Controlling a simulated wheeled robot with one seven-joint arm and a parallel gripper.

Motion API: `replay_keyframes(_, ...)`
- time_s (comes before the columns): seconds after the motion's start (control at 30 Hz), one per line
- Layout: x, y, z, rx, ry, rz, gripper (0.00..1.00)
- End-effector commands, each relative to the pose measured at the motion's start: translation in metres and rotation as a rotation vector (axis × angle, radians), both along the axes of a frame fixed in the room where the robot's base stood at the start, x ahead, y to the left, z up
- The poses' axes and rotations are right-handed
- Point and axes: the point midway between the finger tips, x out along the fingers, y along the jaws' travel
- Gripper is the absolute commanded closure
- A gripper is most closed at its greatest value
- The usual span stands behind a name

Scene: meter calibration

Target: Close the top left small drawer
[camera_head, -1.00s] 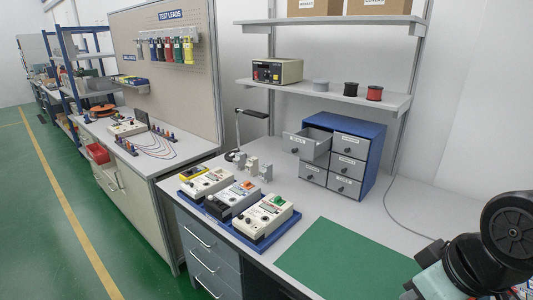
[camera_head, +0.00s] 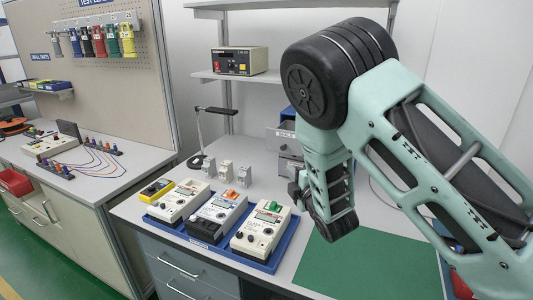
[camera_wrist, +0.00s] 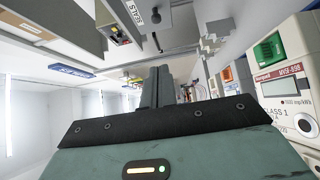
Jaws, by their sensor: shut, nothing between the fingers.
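The top left small drawer (camera_head: 280,137), a grey box labelled SEALS, sticks out to the left of its blue cabinet (camera_head: 290,115) in the head view. My arm covers most of the cabinet and the drawer's right part. In the wrist view the drawer's labelled front (camera_wrist: 130,20) is at the top, above and slightly left of my fingers. My gripper (camera_wrist: 156,78) is shut and empty, with a visible gap in the picture between its tips and the drawer front. In the head view its fingers are hard to make out beside the dark wrist.
Three meters stand in a blue tray (camera_head: 200,241) left of my arm; one meter (camera_wrist: 285,80) is close at the right in the wrist view. Small grey blocks (camera_head: 226,172) stand behind them. A green mat (camera_head: 365,265) lies below my arm. A shelf (camera_head: 235,77) hangs above.

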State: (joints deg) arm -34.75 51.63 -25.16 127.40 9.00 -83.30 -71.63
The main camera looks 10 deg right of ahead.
Motion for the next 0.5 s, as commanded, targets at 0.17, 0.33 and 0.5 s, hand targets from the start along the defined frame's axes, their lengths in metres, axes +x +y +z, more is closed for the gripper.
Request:
replay_keyframes(0.17,0.024,0.003,0.003,0.001,-0.001,-0.001,1.00)
replay_keyframes(0.33,0.058,0.008,0.003,0.002,0.001,-0.001,1.00)
replay_keyframes(0.5,0.091,0.014,0.003,0.003,0.002,-0.002,1.00)
